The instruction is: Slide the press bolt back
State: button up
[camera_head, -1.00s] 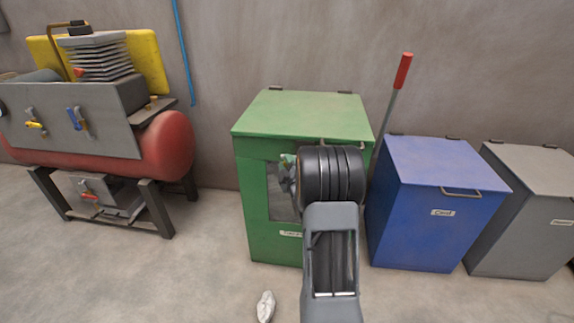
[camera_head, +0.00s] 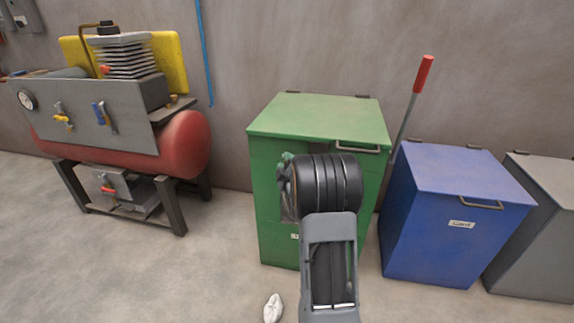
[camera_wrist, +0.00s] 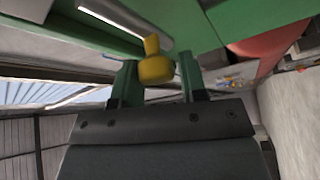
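A yellow knob (camera_wrist: 156,68) with a narrow upright stem shows in the wrist view, in front of a green surface. My gripper (camera_wrist: 161,78) has its two green fingers apart, one on each side of the knob. A thin gap seems to show at the right finger; I cannot tell whether the left one touches. In the head view my gripper (camera_head: 286,172) is in front of the green box (camera_head: 268,200), mostly hidden by my wrist. The knob and any bolt cannot be made out there.
A blue bin (camera_head: 440,235) and a grey bin (camera_head: 540,240) stand right of the green box. A red-handled lever (camera_head: 424,72) rises behind. A red tank machine (camera_head: 185,145) stands left. A crumpled white item (camera_head: 272,308) lies on the floor.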

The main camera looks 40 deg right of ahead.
jog(key=shift+o, duration=1.2)
jog(key=shift+d, duration=0.1)
jog(key=shift+s, duration=0.1)
jog(key=shift+f, duration=0.1)
jog(key=p+v, duration=0.1)
jog(key=v, duration=1.2)
jog(key=shift+s, duration=0.4)
